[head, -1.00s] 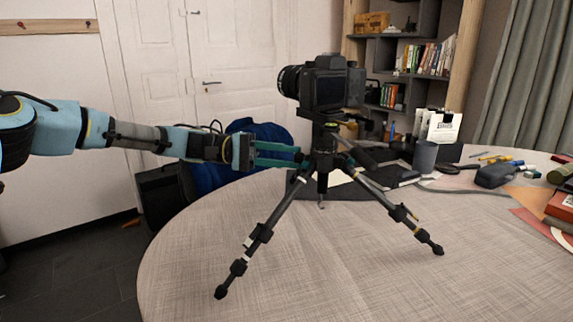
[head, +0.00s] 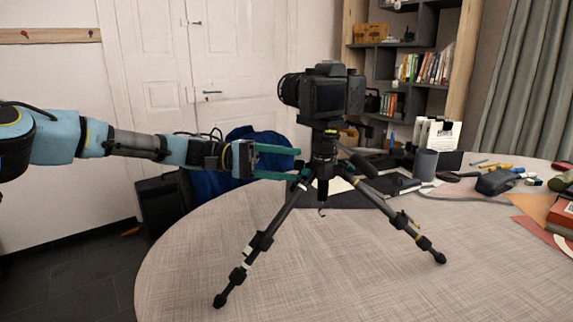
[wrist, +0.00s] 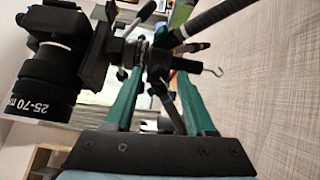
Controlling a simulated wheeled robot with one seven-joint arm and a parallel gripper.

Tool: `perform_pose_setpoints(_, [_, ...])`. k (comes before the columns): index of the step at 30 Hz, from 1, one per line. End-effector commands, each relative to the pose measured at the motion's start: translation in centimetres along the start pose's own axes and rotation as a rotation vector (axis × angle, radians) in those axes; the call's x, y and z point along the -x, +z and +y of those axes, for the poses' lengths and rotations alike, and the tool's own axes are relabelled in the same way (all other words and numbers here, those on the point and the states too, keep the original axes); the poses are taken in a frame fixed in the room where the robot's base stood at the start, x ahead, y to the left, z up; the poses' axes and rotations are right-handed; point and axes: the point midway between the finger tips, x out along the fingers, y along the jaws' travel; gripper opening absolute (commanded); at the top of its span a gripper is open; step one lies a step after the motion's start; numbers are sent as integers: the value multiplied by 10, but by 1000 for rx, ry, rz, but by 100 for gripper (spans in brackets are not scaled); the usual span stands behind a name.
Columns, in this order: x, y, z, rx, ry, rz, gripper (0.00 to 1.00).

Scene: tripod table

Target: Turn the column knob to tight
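The black tripod (head: 262,242) stands on the table with its legs spread, bearing a camera (head: 328,92) on its centre column (head: 325,145). My gripper (head: 300,164) reaches in from the left at the height of the column and leg joint. Its two teal fingers are apart, one above the other, with the tips close to the column. In the wrist view, my gripper (wrist: 157,78) is open and the column (wrist: 155,62) lies across at the fingertips. I cannot clearly make out the column knob among the dark parts, nor whether a finger touches it.
The table (head: 330,275) has free room in front of the tripod. A grey cup (head: 425,163), a dark pouch (head: 495,182) and several small items lie at the right. A metal hook (wrist: 212,72) hangs from the column's lower end.

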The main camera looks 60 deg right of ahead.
Motion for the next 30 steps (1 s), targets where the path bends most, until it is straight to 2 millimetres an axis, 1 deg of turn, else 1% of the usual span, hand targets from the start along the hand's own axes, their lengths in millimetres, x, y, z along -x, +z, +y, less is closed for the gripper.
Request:
perform_pose_setpoints(8, [1, 0, 0, 0, 0, 0, 57])
perform_pose_setpoints(11, [8, -1, 0, 0, 0, 2, 57])
perform_pose_setpoints(14, [23, -1, -1, -1, 0, 4, 57])
perform_pose_setpoints(21, [71, -1, -1, -1, 0, 4, 57])
perform_pose_setpoints(24, [87, -1, -1, -1, 1, 2, 57])
perform_pose_setpoints(27, [99, -1, 0, 0, 1, 2, 57])
perform_pose_setpoints(30, [106, 0, 0, 1, 1, 1, 57])
